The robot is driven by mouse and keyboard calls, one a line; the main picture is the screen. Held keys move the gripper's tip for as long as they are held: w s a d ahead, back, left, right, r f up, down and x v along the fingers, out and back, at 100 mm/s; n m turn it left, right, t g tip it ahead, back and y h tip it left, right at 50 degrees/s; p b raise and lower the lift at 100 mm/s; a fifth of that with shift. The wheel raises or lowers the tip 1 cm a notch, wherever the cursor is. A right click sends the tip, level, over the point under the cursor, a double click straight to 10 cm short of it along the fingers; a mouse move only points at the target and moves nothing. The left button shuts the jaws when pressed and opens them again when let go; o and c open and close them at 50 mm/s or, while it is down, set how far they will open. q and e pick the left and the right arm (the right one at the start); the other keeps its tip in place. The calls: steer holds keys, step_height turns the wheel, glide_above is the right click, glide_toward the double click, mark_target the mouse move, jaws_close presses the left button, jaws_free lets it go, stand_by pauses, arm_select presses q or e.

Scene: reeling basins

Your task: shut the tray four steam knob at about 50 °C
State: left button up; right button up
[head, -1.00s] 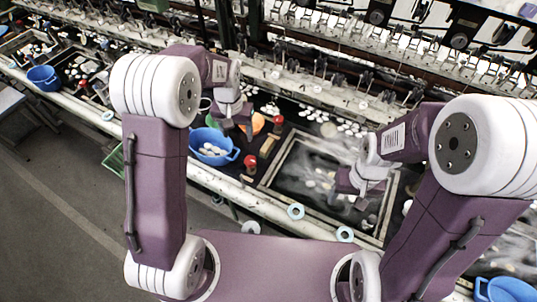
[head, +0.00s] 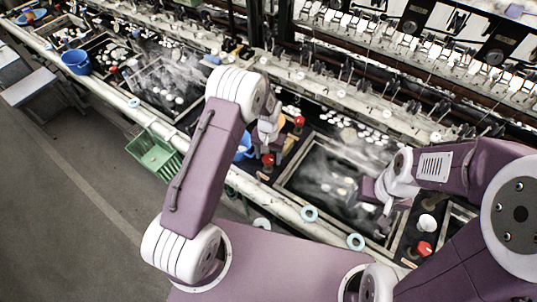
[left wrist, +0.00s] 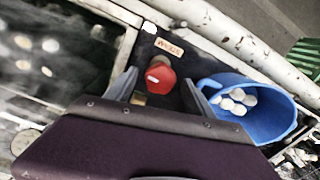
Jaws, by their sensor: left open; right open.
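A red knob (left wrist: 160,75) stands on the dark panel in the left wrist view, beside a small label plate (left wrist: 169,47) too blurred to read. My left gripper (left wrist: 158,88) is open, with one finger on each side of the knob; I cannot tell whether they touch it. In the head view, a red knob (head: 268,159) shows beside my left gripper (head: 265,143), which is partly hidden. A steaming tray (head: 283,186) lies to its right. My right gripper (head: 378,198) is open and empty above that tray's right side. No temperature reading is legible.
A blue basin (left wrist: 262,118) holding white cocoons is close to my left gripper. Other red knobs stand farther back (head: 299,121) and at right (head: 424,249). A pale rail (head: 285,208) with blue rings runs along the front.

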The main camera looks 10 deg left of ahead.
arm_select(q)
jaws_close()
steer(key=shift+m, duration=0.3)
steer(key=m+b, duration=0.1)
steer(key=m, duration=0.2)
steer(key=shift+m, duration=0.3)
steer(key=m, duration=0.4)
steer(key=shift+m, duration=0.3)
steer(key=shift+w, duration=0.1)
stand_by(0.3)
jaws_free()
